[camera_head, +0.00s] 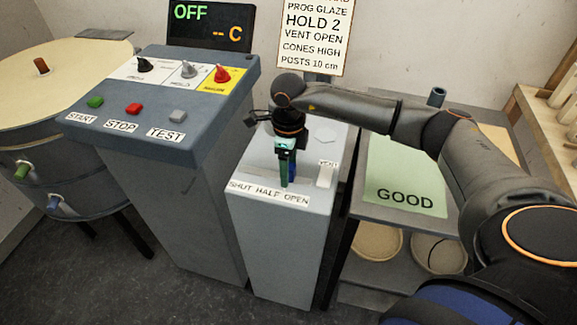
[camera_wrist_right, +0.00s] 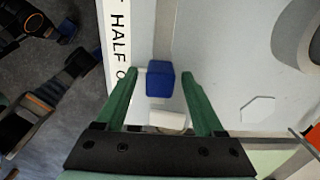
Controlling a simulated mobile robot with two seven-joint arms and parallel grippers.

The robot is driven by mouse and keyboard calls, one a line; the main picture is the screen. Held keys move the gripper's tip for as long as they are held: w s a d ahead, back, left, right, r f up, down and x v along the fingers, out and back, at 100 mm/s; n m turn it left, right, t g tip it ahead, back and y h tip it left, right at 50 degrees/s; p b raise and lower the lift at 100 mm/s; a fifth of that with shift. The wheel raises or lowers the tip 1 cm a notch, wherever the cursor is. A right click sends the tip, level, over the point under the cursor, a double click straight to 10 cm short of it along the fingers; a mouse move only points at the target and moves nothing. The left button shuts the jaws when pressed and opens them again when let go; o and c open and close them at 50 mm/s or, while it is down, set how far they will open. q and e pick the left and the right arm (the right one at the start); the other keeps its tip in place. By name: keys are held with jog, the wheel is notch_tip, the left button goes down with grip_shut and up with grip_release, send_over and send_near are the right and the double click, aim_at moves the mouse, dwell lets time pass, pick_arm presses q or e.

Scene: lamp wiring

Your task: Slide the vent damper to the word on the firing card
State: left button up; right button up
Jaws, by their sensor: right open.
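The vent damper's blue knob (camera_wrist_right: 160,79) stands on the grey vent box (camera_head: 270,250). In the head view the knob (camera_head: 292,172) is partly hidden by a green finger. The scale strip (camera_head: 268,193) on the box reads SHUT, HALF, OPEN; the knob is beside the start of OPEN, just past HALF. The firing card (camera_head: 314,35) on the wall reads VENT OPEN. My right gripper (camera_wrist_right: 159,75) points down at the box, open, its green fingers on either side of the knob with a small gap visible at each side.
A white block (camera_head: 324,177) sits by the VENT label on the box. The kiln control panel (camera_head: 160,100) with knobs and buttons stands at the left. A green GOOD mat (camera_head: 405,170) lies on the shelf to the right, behind my right arm.

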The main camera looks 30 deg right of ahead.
grip_shut()
dwell(0.6)
dwell(0.8)
